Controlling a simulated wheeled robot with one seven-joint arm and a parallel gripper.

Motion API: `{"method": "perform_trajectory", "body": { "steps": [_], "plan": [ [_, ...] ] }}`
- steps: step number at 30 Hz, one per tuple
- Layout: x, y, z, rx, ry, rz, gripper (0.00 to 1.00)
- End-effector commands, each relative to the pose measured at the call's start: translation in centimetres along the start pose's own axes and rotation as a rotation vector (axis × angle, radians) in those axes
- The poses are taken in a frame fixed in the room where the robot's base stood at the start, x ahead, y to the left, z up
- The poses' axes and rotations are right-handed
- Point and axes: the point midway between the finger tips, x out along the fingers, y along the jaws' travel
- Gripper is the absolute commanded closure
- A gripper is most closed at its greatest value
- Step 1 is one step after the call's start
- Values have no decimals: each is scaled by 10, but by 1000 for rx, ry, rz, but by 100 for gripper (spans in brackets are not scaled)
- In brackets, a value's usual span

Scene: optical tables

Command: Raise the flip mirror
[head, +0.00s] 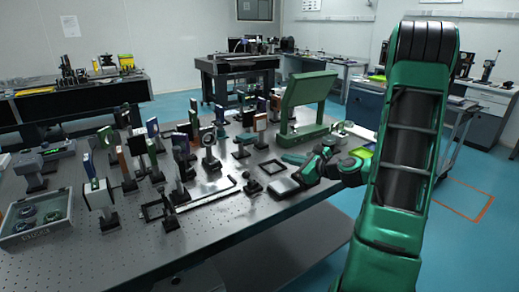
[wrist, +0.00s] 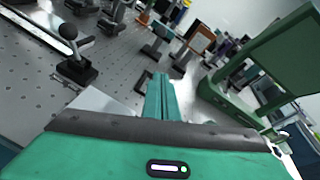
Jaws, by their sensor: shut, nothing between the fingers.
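My gripper (wrist: 160,78) shows in the wrist view with its two teal fingers together and nothing between them. In the head view the gripper (head: 292,158) is low over the right part of the optical table (head: 225,225), left of the green wrist. Several mounted optics stand left of it, and I cannot tell for certain which one is the flip mirror. A dark post with a ball top (wrist: 68,31) stands on a small base, left of the fingers and apart from them; it also shows in the head view (head: 252,184).
A large green panel on a green base (head: 308,88) stands just beyond my gripper; it fills the right of the wrist view (wrist: 268,55). A grey bin (head: 38,229) sits at the table's left. The front strip of the table is mostly bare.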

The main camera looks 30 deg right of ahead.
Motion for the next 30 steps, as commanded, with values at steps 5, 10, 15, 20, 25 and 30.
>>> {"method": "perform_trajectory", "body": {
  "steps": [5, 10, 15, 20, 25, 30],
  "plan": [
    [4, 6, 4, -5, -3, 11, 100],
    [10, 9, 5, -8, -3, 15, 100],
    [31, 11, 5, -10, -4, 19, 100],
    [61, 12, 6, -10, -6, 20, 100],
    [90, 12, 6, -10, -5, 18, 100],
    [108, 12, 17, -13, -7, 17, 100]
  ]
}}
